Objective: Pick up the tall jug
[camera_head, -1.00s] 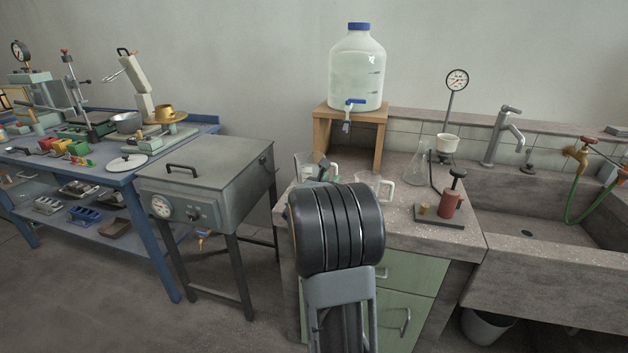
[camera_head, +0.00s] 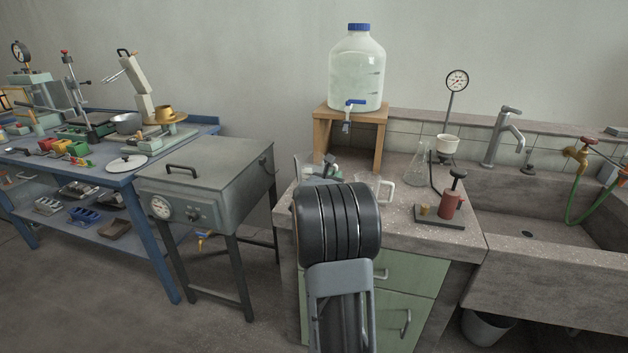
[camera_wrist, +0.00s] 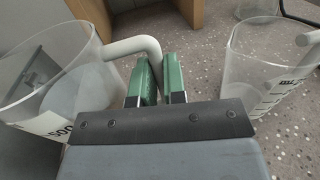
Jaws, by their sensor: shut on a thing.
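A clear jug (camera_wrist: 50,85) with a pale handle and a printed "500" fills the left of the wrist view. My gripper (camera_wrist: 162,72) has its green jaws shut on that jug's handle. In the head view this jug (camera_head: 299,168) shows only in part behind my arm, and my gripper (camera_head: 322,170) is largely hidden there. I cannot tell whether its base touches the bench. A second clear jug (camera_wrist: 262,65) with dark markings stands apart on the right; it also shows in the head view (camera_head: 374,187).
A wooden stand (camera_head: 320,131) bearing a large water bottle (camera_head: 357,70) stands behind the jugs. A conical flask (camera_head: 419,168) and a red device (camera_head: 452,204) stand to the right on the bench (camera_head: 440,240). A grey metal box (camera_head: 215,175) is left of the bench.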

